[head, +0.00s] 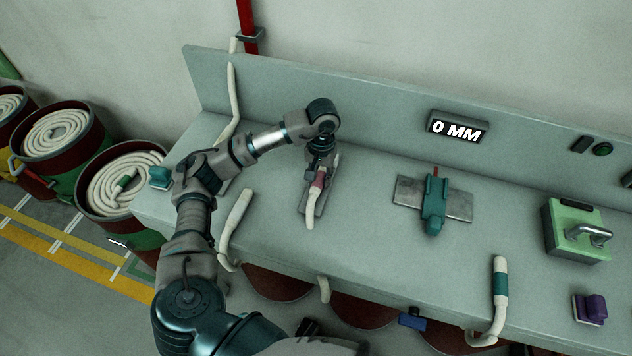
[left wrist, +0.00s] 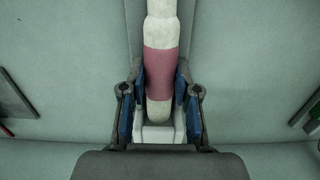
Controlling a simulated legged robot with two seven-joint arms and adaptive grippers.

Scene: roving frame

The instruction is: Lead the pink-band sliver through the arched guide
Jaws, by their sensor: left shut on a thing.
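The pink-band sliver is a cream rope with a pink band (head: 317,184); its pale length (head: 311,212) lies toward the bench's front on a narrow grey piece. My left gripper (head: 320,160) is over its far end at the middle of the bench. In the left wrist view, the blue-padded fingers of the left gripper (left wrist: 159,108) are shut on the sliver (left wrist: 160,72) at its pink band. A chrome arch (head: 590,232) stands on a green block at the right; I take it for the arched guide. My right gripper is not in view.
A teal-banded sliver (head: 501,285) and a purple block (head: 590,308) are at the front right. Drums of coiled sliver (head: 122,183) stand left of the bench (head: 385,255).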

